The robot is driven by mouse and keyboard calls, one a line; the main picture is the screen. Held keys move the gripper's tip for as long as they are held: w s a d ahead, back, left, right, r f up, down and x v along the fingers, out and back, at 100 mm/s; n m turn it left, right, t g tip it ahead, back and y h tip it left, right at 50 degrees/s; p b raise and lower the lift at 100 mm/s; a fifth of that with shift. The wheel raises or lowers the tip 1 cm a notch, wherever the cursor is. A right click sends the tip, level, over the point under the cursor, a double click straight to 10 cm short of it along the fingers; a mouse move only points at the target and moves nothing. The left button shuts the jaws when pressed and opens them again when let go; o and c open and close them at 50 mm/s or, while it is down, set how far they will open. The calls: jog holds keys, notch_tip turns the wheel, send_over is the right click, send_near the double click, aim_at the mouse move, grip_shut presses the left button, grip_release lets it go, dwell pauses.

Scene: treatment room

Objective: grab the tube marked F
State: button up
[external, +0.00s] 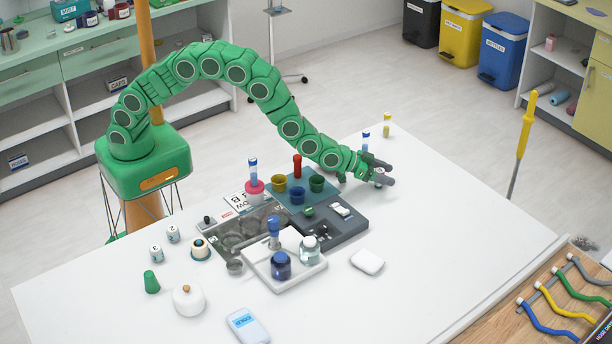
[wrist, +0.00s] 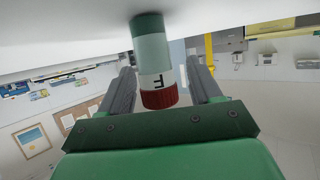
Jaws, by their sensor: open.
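The tube marked F (wrist: 153,60) has a pale body, a green end, a red cap and a white label with a dark F. In the wrist view, which looks upside down, it stands between the two grey fingers of my gripper (wrist: 161,78). The fingers are spread, with a gap showing on the right side of the tube. In the external view my gripper (external: 385,173) is low over the right part of the white table. Only a small pale piece of the tube (external: 379,181) shows there, largely hidden by the fingers.
A blue-capped tube (external: 365,141) and a yellow tube (external: 387,125) stand behind my gripper near the far edge. A white soap-like block (external: 367,262) lies in front. The table (external: 460,200) is clear to the right.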

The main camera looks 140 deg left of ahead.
jog(key=shift+c, duration=0.3)
jog(key=c, duration=1)
jog(key=shift+r, duration=0.45)
notch_tip(320, 180, up, 2)
jog(key=shift+r, duration=0.1)
jog(key=s+d+r, duration=0.6)
jog(key=s, duration=0.1)
jog(key=s+d+r, duration=0.3)
jog(key=r, duration=0.1)
jog(key=shift+s+d, duration=0.1)
jog(key=shift+s, duration=0.15)
